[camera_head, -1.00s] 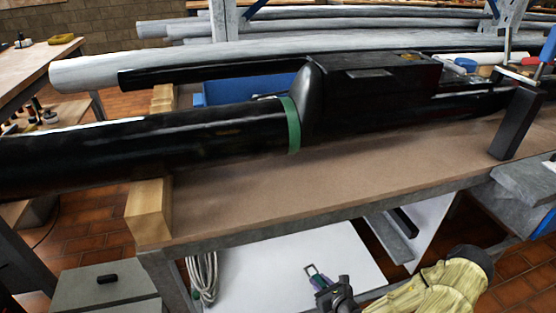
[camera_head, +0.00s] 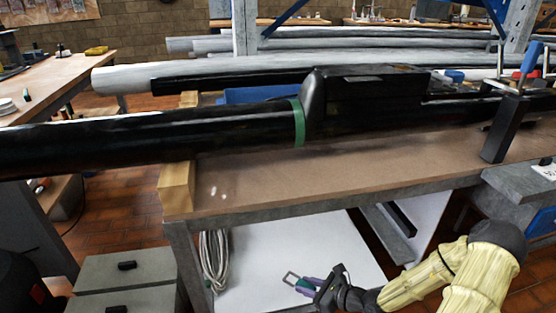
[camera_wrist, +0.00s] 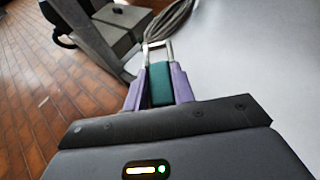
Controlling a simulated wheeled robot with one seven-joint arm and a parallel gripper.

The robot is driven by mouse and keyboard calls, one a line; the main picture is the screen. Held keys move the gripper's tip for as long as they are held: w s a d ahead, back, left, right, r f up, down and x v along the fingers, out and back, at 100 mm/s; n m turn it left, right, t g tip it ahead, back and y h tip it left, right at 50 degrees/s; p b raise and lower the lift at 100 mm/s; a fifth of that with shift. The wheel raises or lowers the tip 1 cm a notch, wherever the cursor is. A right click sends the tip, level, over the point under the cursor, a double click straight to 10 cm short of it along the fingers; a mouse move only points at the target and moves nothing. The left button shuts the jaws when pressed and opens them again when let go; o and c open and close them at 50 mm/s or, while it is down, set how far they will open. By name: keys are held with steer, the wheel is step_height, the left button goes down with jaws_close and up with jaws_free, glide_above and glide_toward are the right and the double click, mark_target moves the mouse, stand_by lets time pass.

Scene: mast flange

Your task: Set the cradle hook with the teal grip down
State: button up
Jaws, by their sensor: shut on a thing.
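My gripper (camera_head: 312,287) is low in front of the workbench, at the bottom of the head view. Its purple fingers are shut on the teal grip of the cradle hook (camera_head: 291,278). The hook's pale metal loop sticks out to the left, past the fingertips. In the wrist view the teal grip (camera_wrist: 160,84) sits between the two purple fingers (camera_wrist: 160,90), and the metal loop points away from me. In that view the hook appears held in the air, with the white lower shelf and tiled floor behind it.
A black mast (camera_head: 120,135) with a green band lies along the workbench (camera_head: 330,175), propped on a wooden block (camera_head: 175,187). A coiled cable (camera_head: 214,258) hangs by the bench leg. The white lower shelf (camera_head: 290,250) has clear room. Grey drawers (camera_head: 125,270) stand at the lower left.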

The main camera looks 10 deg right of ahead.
mark_target(305, 285)
steer(key=shift+n+g+y, duration=0.7)
steer(key=shift+n, duration=0.2)
steer(key=shift+w+a+r+p, duration=0.1)
steer(key=shift+a+r+p, duration=0.15)
steer(key=shift+r, duration=0.7)
steer(key=shift+s+a+r+p, duration=0.1)
steer(key=shift+r+p, duration=0.25)
steer(key=shift+r, duration=0.55)
steer(key=shift+w+a+r+p, duration=0.1)
steer(key=shift+a+r+p, duration=0.15)
steer(key=shift+r, duration=0.7)
steer(key=shift+w+d+r, duration=0.15)
steer(key=shift+d, duration=0.05)
